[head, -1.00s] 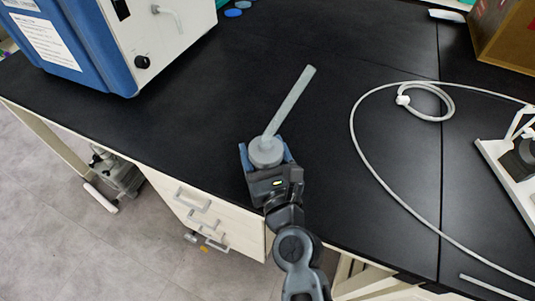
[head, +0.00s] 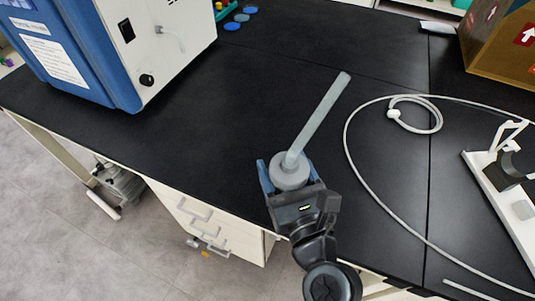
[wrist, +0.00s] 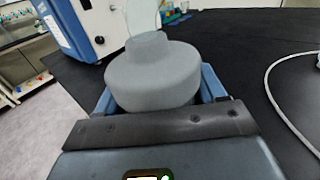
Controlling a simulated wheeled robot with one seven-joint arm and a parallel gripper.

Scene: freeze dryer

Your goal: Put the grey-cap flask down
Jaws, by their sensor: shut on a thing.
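The grey-cap flask (head: 290,172) shows from above as a round grey cap with a long pale grey tube slanting up to the right. My gripper (head: 287,180) is shut on it, one blue finger on each side, near the front edge of the black bench. In the wrist view the grey cap (wrist: 153,78) fills the middle between the blue fingers (wrist: 155,95). The flask body below the cap is hidden, so I cannot tell whether it touches the bench.
A blue and white machine (head: 110,50) stands at the back left. A white hose (head: 350,150) loops over the right side, near a white stand (head: 505,200). A cardboard box (head: 500,45) is at the back right. The middle of the black bench (head: 220,120) is clear.

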